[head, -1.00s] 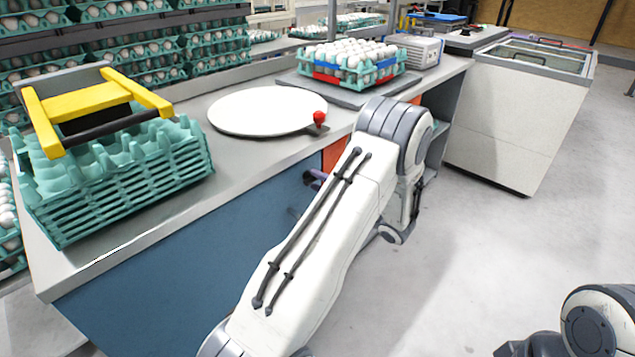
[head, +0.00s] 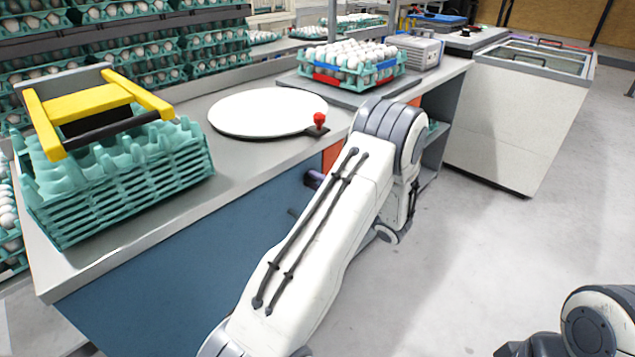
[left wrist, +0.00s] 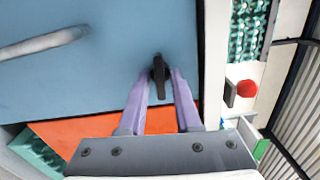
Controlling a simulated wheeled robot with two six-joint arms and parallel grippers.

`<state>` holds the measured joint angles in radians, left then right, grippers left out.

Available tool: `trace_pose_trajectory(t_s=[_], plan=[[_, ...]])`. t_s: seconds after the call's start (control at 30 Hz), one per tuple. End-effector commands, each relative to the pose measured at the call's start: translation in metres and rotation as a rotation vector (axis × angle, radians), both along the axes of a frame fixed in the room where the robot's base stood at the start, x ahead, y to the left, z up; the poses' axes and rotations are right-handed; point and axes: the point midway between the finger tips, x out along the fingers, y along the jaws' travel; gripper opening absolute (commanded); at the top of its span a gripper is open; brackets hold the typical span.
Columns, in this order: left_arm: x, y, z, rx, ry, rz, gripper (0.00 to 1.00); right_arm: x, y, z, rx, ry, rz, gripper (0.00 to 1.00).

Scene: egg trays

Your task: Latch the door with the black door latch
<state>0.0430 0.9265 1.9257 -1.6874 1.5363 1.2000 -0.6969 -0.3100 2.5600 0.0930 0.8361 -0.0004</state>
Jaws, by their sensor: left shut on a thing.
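The black door latch (left wrist: 160,84) shows in the left wrist view, near the edge of the blue door (left wrist: 105,85). It points roughly up and down in that picture. My left gripper (left wrist: 162,74) has its purple fingers on both sides of the latch, shut on it. In the head view the blue door (head: 170,275) is the front of the counter. Only a bit of my left gripper (head: 313,179) shows there; my forearm hides the rest and the latch. My right gripper is not in view.
A grey door handle (left wrist: 45,42) shows in the left wrist view. An orange panel (left wrist: 85,135) lies beside the door. On the counter stand a teal tray stack (head: 120,185), a round white plate (head: 265,110) and an egg tray (head: 352,75). The floor at right is clear.

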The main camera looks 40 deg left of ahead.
Motion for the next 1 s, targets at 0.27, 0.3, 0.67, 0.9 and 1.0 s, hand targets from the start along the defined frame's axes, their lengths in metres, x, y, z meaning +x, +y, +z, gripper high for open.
trace_pose_trajectory(t_s=[0.27,0.3,0.67,0.9,1.0], plan=[[0.000,0.000,0.001,0.016,0.215,0.000,0.00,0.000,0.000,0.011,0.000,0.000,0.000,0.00],[0.000,0.000,0.001,0.019,0.253,0.000,0.00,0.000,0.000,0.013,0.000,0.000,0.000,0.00],[0.000,0.000,0.002,0.046,0.595,0.000,0.00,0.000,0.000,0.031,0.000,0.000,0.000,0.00],[-0.001,0.000,0.002,0.064,0.824,0.000,0.00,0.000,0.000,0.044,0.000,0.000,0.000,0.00],[0.000,0.000,0.002,0.071,0.917,0.000,0.00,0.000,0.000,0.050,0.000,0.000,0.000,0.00]])
